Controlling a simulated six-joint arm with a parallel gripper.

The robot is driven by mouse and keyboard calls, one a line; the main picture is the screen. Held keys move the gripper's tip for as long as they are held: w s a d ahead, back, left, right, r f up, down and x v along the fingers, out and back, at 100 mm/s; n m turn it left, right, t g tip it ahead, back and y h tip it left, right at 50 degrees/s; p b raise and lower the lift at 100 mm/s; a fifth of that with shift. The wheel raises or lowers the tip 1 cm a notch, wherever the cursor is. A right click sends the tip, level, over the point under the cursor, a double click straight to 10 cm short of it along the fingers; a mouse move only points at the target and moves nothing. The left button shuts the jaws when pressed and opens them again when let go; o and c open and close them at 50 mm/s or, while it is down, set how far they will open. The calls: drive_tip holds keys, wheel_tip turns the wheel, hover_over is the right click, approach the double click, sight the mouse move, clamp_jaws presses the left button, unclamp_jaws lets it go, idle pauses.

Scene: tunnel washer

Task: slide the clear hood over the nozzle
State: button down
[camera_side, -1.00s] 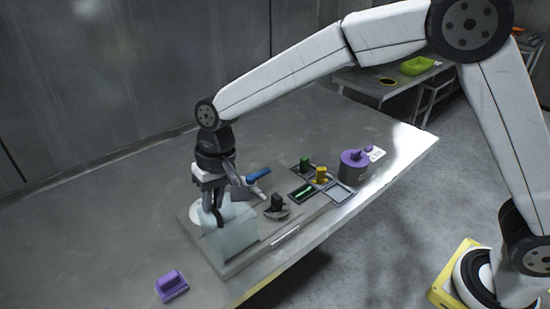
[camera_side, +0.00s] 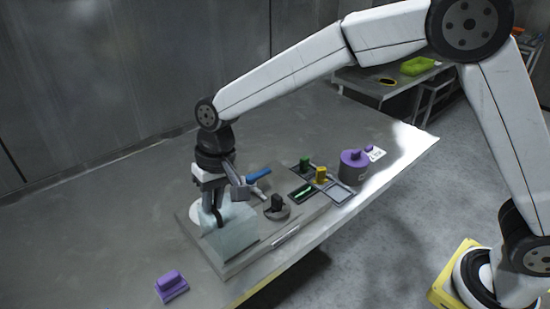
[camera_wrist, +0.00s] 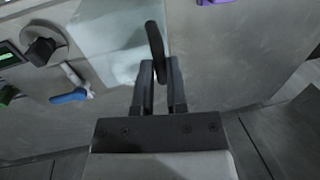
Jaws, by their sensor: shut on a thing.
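The clear hood (camera_side: 236,238) is a pale, see-through box at the left end of the grey panel on the table. It also shows in the wrist view (camera_wrist: 112,62), with a black handle (camera_wrist: 154,40). My gripper (camera_side: 214,217) is above the hood, its fingers shut on that handle; the fingers also show in the wrist view (camera_wrist: 157,75). I cannot make out a nozzle clearly in either view. A pale round shape (camera_side: 196,213) shows on the panel just left of my fingers, partly hidden by them.
A black knob (camera_side: 277,203) and a blue-handled lever (camera_side: 258,175) are close right of the hood. Green (camera_side: 305,164) and yellow (camera_side: 321,174) blocks and a purple-topped canister (camera_side: 354,167) stand farther right. A purple block (camera_side: 171,286) lies front left. The table's back left is clear.

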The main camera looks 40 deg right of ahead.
drive_tip(key=d, duration=1.4)
drive_tip(key=shift+d, duration=0.1)
drive_tip(key=c, duration=0.8)
unclamp_jaws()
drive_tip(key=shift+o, duration=0.8)
drive_tip(key=shift+r, duration=0.1)
wheel_tip(320, 180, up, 8)
drive_tip(key=d, duration=0.1)
drive_tip(key=shift+d+f, duration=0.2)
